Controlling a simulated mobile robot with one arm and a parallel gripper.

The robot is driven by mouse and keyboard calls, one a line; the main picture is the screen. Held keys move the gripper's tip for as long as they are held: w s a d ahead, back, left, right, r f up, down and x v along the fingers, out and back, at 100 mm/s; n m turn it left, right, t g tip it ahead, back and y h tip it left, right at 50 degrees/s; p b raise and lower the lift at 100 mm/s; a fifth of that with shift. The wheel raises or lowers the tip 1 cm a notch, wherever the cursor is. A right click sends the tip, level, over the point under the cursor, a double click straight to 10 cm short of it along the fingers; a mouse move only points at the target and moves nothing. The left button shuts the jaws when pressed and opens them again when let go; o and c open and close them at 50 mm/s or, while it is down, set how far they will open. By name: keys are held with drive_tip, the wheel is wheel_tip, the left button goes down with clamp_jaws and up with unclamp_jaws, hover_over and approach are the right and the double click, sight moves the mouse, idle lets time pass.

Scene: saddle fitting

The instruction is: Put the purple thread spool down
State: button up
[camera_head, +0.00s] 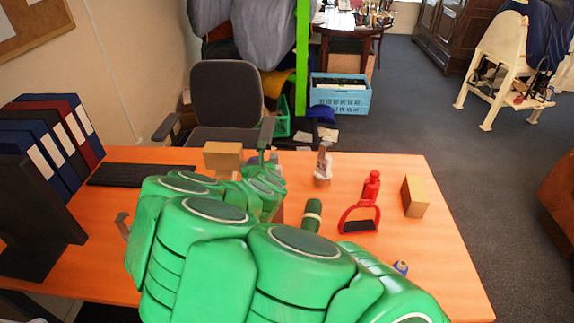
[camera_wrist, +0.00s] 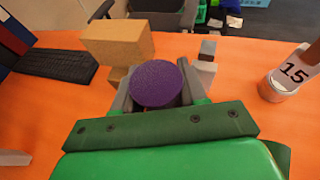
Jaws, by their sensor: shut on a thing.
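The purple thread spool (camera_wrist: 155,84) shows in the wrist view as a round purple face between my fingers. My gripper (camera_wrist: 160,80) is shut on it, with one grey finger on each side. Orange table top (camera_wrist: 60,125) shows around the gripper; I cannot tell how far the spool is above it. In the head view my green arm reaches over the table (camera_head: 447,240) and hides the spool.
Tan blocks (camera_wrist: 118,42) stand just beyond the spool, with a small grey-and-dark object (camera_wrist: 206,62) to their right. A holder marked 15 (camera_wrist: 280,82) stands further right. A green cylinder (camera_head: 312,212), red stirrup (camera_head: 358,220) and tan box (camera_head: 414,197) stand right of my arm.

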drive_tip(key=w+d+r+m+h, duration=0.1)
drive_tip(key=w+d, duration=0.1)
drive_tip(key=d, duration=0.7)
drive_tip(key=w+d+r+m+h, duration=0.1)
drive_tip(key=w+d+h, duration=0.15)
drive_tip(key=d, duration=0.55)
drive_tip(key=n+y, duration=0.2)
drive_tip(key=y, duration=0.2)
hover_over(286, 162)
drive_tip(key=s+d, duration=0.3)
drive_tip(key=s, duration=0.5)
drive_tip(key=shift+w+a+f+h, duration=0.15)
drive_tip(key=shift+f, duration=0.4)
drive_tip(key=shift+w+a+f+h, duration=0.1)
drive_tip(key=shift+f, duration=0.4)
drive_tip(key=shift+g+y, duration=0.3)
drive_tip(key=shift+y, duration=0.1)
drive_tip(key=w+a, duration=0.1)
drive_tip(key=w, duration=0.1)
drive_tip(key=w+a, duration=0.1)
drive_tip(key=w, duration=0.3)
drive_tip(key=shift+a+r, duration=0.15)
drive_tip(key=shift+a, duration=0.25)
drive_tip(key=shift+n, duration=0.3)
drive_tip(key=f, duration=0.6)
drive_tip(key=w+f, duration=0.1)
drive_tip(key=f, duration=1)
drive_tip(key=shift+w+d+f, duration=0.1)
drive_tip(key=shift+w+f, duration=0.2)
drive_tip(key=shift+w, duration=0.05)
